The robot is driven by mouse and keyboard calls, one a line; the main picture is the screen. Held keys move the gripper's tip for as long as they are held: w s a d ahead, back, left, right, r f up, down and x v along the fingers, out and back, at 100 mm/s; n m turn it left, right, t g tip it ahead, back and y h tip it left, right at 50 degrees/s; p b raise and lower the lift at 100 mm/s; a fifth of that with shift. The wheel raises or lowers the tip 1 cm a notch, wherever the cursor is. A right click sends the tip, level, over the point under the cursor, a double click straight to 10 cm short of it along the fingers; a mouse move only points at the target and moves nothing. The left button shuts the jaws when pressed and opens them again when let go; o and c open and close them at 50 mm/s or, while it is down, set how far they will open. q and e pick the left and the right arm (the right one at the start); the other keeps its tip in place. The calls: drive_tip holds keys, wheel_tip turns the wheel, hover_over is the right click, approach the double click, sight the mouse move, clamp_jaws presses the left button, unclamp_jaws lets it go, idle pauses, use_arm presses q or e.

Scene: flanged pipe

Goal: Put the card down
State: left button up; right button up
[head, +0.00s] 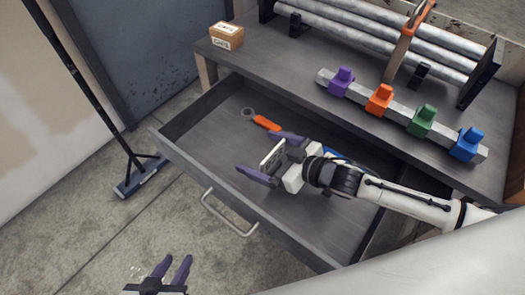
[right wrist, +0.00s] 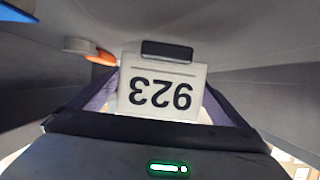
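The card (head: 272,155) is a small pale plate. In the right wrist view, the card (right wrist: 160,88) shows the number 923 upside down and has a dark strip at its top edge. My right gripper (head: 261,152) is over the open drawer (head: 200,160), its purple fingers spread on either side of the card and appearing to hold it by its edges. How far the card is above the drawer floor is unclear. My left gripper (head: 176,262) is open and empty, low in the head view, in front of the drawer.
An orange-handled tool (head: 266,122) lies in the drawer. A blue item (head: 335,153) shows partly behind my right arm. The bench carries a small box (head: 226,36), a rail with coloured blocks (head: 379,98) and racked pipes (head: 370,30). The drawer's front left floor is clear.

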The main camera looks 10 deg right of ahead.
drive_tip(key=shift+r, duration=0.15)
drive_tip(key=shift+s+d+r, duration=0.1)
drive_tip(key=shift+s+d, duration=0.05)
drive_tip(key=p+v, duration=0.2)
drive_tip(key=v, duration=0.8)
drive_tip(key=shift+s+d, duration=0.1)
drive_tip(key=shift+d, duration=0.05)
drive_tip(key=shift+s+d+r, duration=0.3)
drive_tip(key=shift+s, duration=0.15)
idle(0.6)
